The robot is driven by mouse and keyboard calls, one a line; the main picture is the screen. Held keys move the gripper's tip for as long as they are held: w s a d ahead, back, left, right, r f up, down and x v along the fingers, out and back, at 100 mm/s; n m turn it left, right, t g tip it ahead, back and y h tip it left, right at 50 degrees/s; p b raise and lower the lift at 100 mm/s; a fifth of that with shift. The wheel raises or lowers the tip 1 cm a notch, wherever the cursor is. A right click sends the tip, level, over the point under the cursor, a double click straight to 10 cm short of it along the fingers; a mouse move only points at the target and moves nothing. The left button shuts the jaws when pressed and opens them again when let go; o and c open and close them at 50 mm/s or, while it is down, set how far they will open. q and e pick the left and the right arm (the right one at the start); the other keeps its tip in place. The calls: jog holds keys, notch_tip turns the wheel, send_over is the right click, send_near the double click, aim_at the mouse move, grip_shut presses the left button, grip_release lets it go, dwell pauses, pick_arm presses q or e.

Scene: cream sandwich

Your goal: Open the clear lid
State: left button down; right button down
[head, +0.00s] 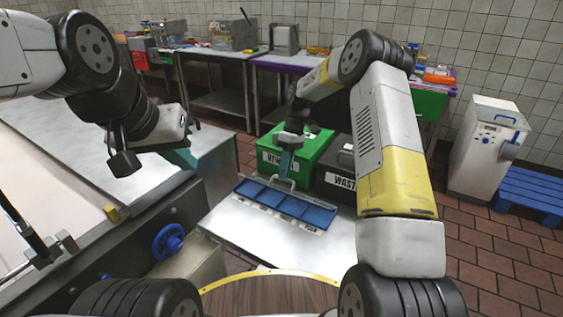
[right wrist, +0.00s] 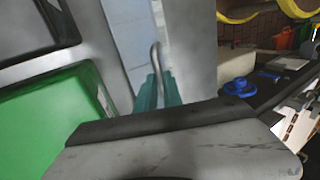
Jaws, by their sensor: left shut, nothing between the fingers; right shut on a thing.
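A blue tray with several compartments (head: 287,203) lies on a pale metal table. The clear lid is hard to make out; its thin metal handle (head: 281,183) shows at the tray's far side and also in the right wrist view (right wrist: 156,58). My right gripper (head: 285,168), with teal fingers, comes down from above and is shut on this handle. In the right wrist view the teal fingers (right wrist: 158,92) stand around the handle's lower end. I cannot tell whether the lid is raised. My left gripper (head: 185,159) is shut and empty, left of the tray over the machine's edge.
A green bin (head: 310,152) and a black bin marked waste (head: 335,183) stand just behind the table. A machine with a pale bed and a blue handwheel (head: 168,242) is at the left. The table's front right (head: 330,245) is bare.

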jog(key=c, duration=1.5)
grip_release()
jog(key=v, duration=0.7)
jog(key=shift+w+r, duration=0.15)
jog(key=shift+r, duration=0.2)
jog(key=shift+d, duration=0.1)
